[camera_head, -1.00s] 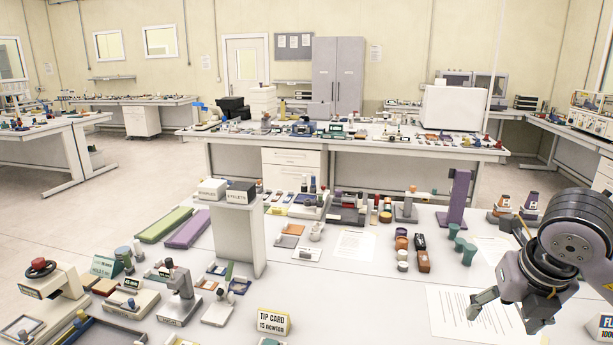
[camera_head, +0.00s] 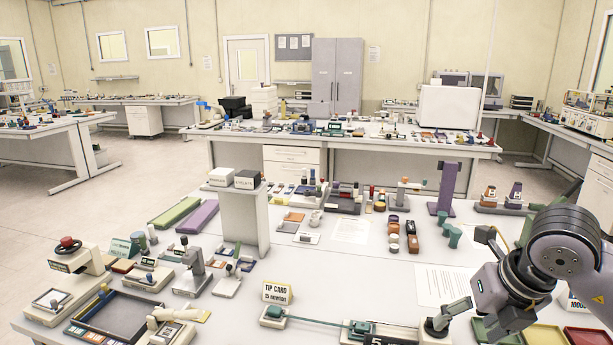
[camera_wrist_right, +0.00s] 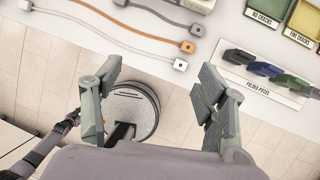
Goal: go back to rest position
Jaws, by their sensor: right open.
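My right gripper (camera_head: 478,314) is at the lower right of the head view, over the near part of the white table (camera_head: 345,275). Its jaws are apart and hold nothing. In the wrist view the open right gripper (camera_wrist_right: 160,72) shows both grey fingers, with bare floor and a round grey base part of mine between and below them. The table edge lies just beyond the fingertips there. My left gripper does not show in the head view.
In the wrist view, white, orange (camera_wrist_right: 187,46) and grey cables lie on the table, with folded pieces (camera_wrist_right: 262,69) at the right. Green, yellow and red trays (camera_head: 540,335) lie near the right gripper in the head view. A tip card (camera_head: 277,293) stands at the front.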

